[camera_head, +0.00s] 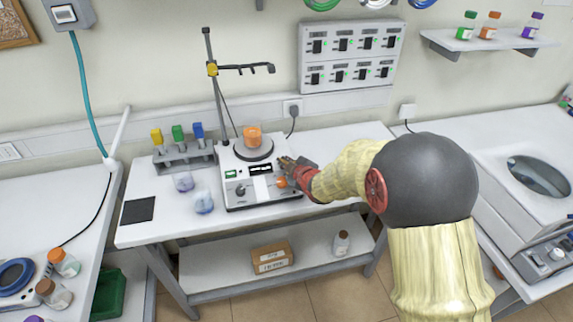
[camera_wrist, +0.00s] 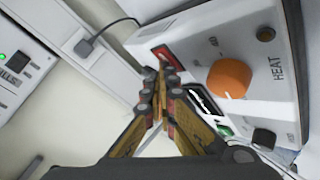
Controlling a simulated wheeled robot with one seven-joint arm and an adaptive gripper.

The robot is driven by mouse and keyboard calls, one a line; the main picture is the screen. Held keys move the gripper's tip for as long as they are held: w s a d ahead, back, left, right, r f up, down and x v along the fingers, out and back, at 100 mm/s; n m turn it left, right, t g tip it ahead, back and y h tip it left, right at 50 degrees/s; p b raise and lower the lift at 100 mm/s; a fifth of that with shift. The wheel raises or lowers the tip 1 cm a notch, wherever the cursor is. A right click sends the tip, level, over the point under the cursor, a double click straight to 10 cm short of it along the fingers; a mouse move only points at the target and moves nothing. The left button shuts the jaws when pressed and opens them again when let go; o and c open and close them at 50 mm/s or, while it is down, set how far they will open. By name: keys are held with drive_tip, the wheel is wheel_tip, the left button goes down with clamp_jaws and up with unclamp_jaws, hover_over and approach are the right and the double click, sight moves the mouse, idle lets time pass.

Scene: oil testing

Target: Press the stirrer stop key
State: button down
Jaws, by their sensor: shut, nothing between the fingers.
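The stirrer (camera_head: 262,195) is a white hotplate unit on the middle bench, with a beaker of orange liquid (camera_head: 252,137) on its round plate. Its panel has an orange HEAT knob (camera_wrist: 230,79), a black knob (camera_wrist: 263,138), a dark display (camera_wrist: 203,101) and a green piece (camera_wrist: 225,131). A red rectangular piece (camera_wrist: 165,51) lies right by my fingertips in the wrist view; I cannot tell if they touch it. My gripper (camera_head: 287,163) is shut and empty at the panel's right side; it also shows in the wrist view (camera_wrist: 161,72). No stop label is readable.
A stand rod with a clamp (camera_head: 240,68) rises behind the stirrer. A rack of coloured-capped bottles (camera_head: 185,157) and two flasks stand to its left. A plug and cable (camera_wrist: 84,46) are at the wall behind. The bench right of the stirrer is partly hidden by my arm.

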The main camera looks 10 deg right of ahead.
drive_tip(key=shift+r, duration=0.1)
drive_tip(key=shift+s+r+p, duration=0.3)
drive_tip(key=shift+r+p, duration=0.05)
drive_tip(key=shift+r, duration=0.3)
drive_tip(key=r+p, duration=0.1)
drive_tip(key=s+r, duration=0.1)
drive_tip(key=r, duration=0.1)
drive_tip(key=r+p, duration=0.1)
drive_tip(key=shift+s+r+p, duration=0.35)
idle(0.7)
